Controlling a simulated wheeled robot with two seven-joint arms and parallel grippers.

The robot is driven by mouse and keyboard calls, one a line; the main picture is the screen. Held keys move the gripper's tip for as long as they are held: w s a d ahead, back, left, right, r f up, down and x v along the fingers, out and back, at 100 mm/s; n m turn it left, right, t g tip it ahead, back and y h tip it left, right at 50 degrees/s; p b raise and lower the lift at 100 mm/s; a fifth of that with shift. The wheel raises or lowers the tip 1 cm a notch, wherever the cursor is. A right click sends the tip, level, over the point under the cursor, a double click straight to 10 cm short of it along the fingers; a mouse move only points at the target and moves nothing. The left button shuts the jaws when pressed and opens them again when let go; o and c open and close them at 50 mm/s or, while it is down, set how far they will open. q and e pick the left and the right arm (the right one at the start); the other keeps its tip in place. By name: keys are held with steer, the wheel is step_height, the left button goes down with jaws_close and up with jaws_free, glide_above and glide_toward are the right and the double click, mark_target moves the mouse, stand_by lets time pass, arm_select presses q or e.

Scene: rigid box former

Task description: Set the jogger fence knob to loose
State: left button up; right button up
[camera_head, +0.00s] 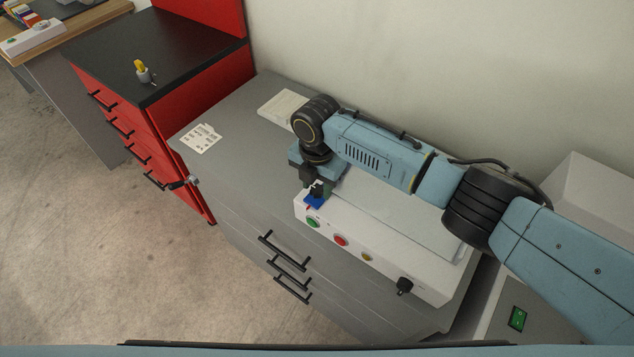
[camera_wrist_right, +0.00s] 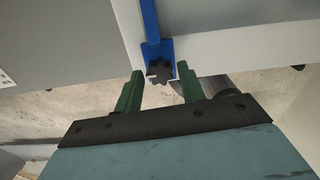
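The jogger fence knob appears to be the dark lobed knob (camera_wrist_right: 160,72) on a blue bracket (camera_wrist_right: 152,30) in the right wrist view. In the head view the blue bracket (camera_head: 314,202) sits at the left front corner of the white machine, and the knob there is largely hidden by my gripper. My right gripper (camera_head: 317,188) is over that corner. In the right wrist view its two green fingers (camera_wrist_right: 161,73) are apart, one on each side of the knob. I cannot tell whether they touch it. My left gripper is not in view.
The white machine (camera_head: 385,255) has green, red and yellow buttons and a black knob (camera_head: 404,286) on its front. It stands on a grey drawer cabinet (camera_head: 235,150) with a printed card (camera_head: 201,138). A red cabinet (camera_head: 190,105) stands to the left. Open floor lies in front.

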mark_target(317, 189)
step_height(317, 189, up, 13)
steer(key=shift+r, duration=0.15)
stand_by(0.7)
